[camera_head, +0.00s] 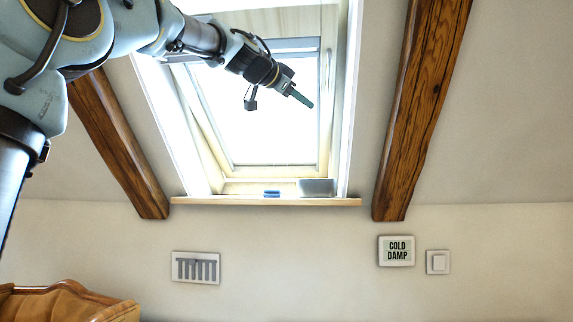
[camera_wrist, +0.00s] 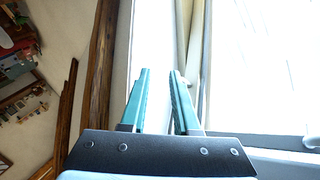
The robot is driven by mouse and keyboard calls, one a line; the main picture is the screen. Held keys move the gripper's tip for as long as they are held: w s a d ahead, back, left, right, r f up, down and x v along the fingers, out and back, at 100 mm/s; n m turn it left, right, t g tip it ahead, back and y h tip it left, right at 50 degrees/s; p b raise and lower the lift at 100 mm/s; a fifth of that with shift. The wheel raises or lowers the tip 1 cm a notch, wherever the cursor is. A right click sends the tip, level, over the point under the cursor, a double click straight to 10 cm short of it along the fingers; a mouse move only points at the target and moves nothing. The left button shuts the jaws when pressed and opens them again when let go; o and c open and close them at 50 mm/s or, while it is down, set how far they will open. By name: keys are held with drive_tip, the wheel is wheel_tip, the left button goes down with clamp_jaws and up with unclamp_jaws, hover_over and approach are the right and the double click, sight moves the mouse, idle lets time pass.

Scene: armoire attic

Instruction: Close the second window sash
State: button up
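The roof window (camera_head: 341,110) is in the upper middle of the head view, set in a deep white and pale wood recess. Its sash (camera_head: 325,120) has a pale frame around bright, washed-out glass. How far the sash stands open I cannot tell. In the wrist view a pale sash or frame edge (camera_wrist: 195,45) runs upward just beyond the fingers, with bright glass to its right. My gripper (camera_head: 308,102) is in front of the glass in the head view. In the wrist view its two teal fingers (camera_wrist: 159,72) are apart with nothing held between them.
A wooden sill (camera_head: 230,201) under the window bears a small blue item (camera_head: 271,194) and a grey box (camera_head: 316,187). Dark beams (camera_head: 420,110) flank the window. A brown sofa (camera_head: 70,303) stands lower left.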

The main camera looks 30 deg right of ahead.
drive_tip(key=w+a+f+n+y, duration=0.1)
drive_tip(key=f+n+y, duration=0.1)
drive_tip(key=f, duration=0.6)
drive_tip(key=w+a+f+n+y, duration=0.1)
drive_tip(key=a+f+n+y, duration=0.1)
drive_tip(key=f, duration=0.6)
drive_tip(key=shift+w+f+p, duration=0.3)
drive_tip(key=shift+w+p, duration=0.05)
drive_tip(key=shift+w, duration=0.05)
